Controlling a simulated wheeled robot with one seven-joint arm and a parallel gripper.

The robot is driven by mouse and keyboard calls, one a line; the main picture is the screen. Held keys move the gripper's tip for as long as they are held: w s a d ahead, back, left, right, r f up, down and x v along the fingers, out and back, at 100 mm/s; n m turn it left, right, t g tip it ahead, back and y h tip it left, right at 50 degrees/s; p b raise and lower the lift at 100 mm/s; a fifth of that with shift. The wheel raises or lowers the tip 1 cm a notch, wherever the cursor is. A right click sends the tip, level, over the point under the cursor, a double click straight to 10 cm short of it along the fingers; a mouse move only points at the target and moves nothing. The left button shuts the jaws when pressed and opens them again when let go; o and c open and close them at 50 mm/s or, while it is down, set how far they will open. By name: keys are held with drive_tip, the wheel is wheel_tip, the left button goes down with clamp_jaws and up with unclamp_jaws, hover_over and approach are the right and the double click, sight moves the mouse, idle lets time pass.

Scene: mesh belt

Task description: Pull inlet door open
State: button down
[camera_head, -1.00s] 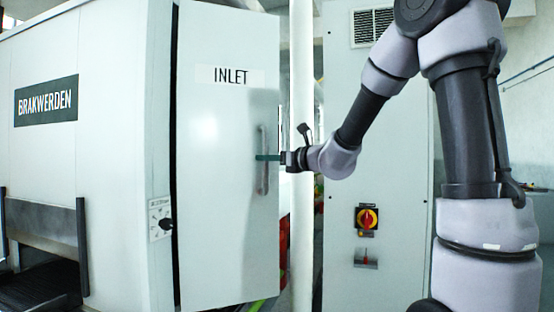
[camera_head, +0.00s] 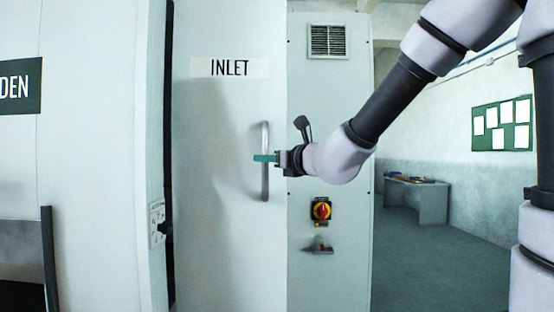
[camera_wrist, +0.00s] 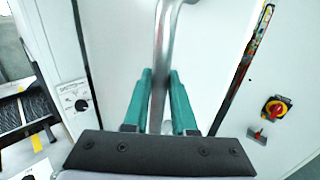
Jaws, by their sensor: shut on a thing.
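The inlet door (camera_head: 215,220) is a pale panel with an INLET label (camera_head: 230,68). It stands ajar, with a dark gap along its left edge beside the machine body. Its vertical metal bar handle (camera_head: 264,188) is near the door's right edge, and it also shows in the wrist view (camera_wrist: 163,40). My gripper (camera_head: 264,158) reaches in from the right, and its green fingers are shut on the handle at about mid-height. In the wrist view the two fingers (camera_wrist: 160,95) stand on either side of the bar.
A grey cabinet (camera_head: 330,110) with a red and yellow switch (camera_head: 320,209) stands behind the door's right side. A dial (camera_head: 156,222) is on the machine left of the gap. Open floor (camera_head: 430,265) lies at right, with a desk (camera_head: 420,200) and a green noticeboard (camera_head: 502,124) beyond.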

drive_tip(key=shift+s+a+r, duration=0.1)
drive_tip(key=shift+s+a, duration=0.2)
drive_tip(key=shift+s, duration=0.05)
drive_tip(key=c, duration=0.7)
unclamp_jaws()
drive_tip(key=shift+a, duration=0.1)
drive_tip(key=shift+c, duration=0.2)
drive_tip(key=shift+w, duration=0.1)
